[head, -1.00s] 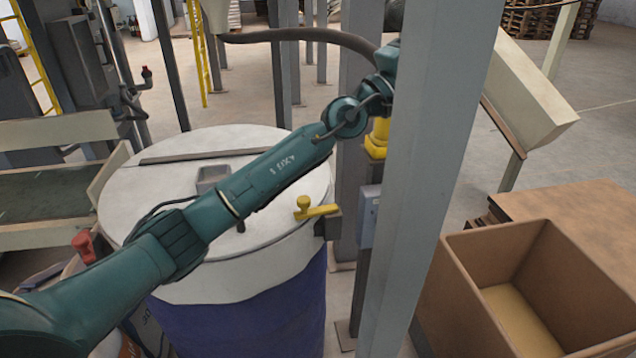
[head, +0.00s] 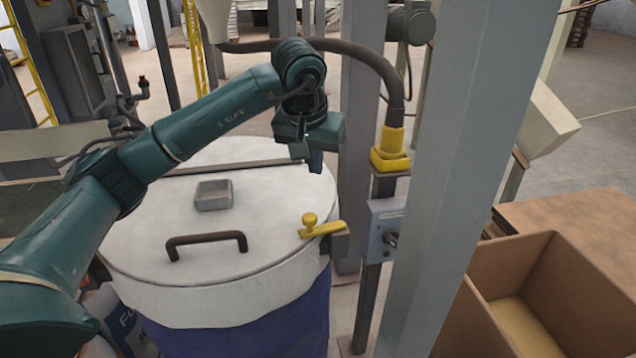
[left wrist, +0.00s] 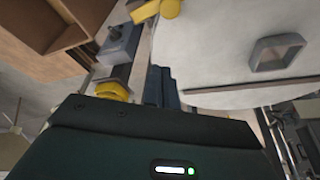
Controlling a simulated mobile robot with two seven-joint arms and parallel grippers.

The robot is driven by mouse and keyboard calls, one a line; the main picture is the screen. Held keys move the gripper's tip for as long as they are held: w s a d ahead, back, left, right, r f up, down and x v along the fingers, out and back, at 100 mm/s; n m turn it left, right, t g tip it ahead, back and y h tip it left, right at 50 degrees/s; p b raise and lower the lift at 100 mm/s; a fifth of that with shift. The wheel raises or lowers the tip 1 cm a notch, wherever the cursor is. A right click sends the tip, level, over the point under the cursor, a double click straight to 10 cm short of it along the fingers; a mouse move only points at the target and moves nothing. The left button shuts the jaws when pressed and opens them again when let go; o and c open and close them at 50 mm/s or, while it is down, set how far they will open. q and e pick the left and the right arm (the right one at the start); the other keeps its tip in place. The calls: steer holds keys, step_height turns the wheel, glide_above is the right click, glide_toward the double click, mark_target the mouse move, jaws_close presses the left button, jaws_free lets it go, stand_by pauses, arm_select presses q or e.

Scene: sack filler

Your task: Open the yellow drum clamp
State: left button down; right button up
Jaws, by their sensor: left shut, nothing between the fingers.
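The yellow drum clamp (head: 320,228) is a short lever with a round knob on the right rim of the drum's white lid (head: 215,235). It lies along the rim against a grey block. The clamp also shows at the top of the left wrist view (left wrist: 155,10). My left gripper (head: 315,165) hangs above the far right part of the lid, up and behind the clamp and apart from it. In the left wrist view its fingers (left wrist: 160,85) are together with nothing between them. My right gripper is in neither view.
A dark handle (head: 207,240) and a grey square fitting (head: 213,195) stand on the lid. A grey post (head: 460,170), a switch box (head: 385,230) and a yellow-ended hose (head: 391,145) stand right of the drum. A brown bin (head: 540,290) is at lower right.

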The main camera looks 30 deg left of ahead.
arm_select(q)
glide_above(319, 219)
steer(key=f+p, duration=0.1)
steer(key=f, duration=0.7)
steer(key=shift+w+f, duration=0.1)
steer(key=shift+w, duration=0.1)
steer(key=shift+s+f, duration=0.2)
steer(key=shift+f, duration=0.1)
steer(key=shift+s+d+p, duration=0.2)
steer(key=shift+s+p, duration=0.4)
steer(key=shift+s, duration=1.05)
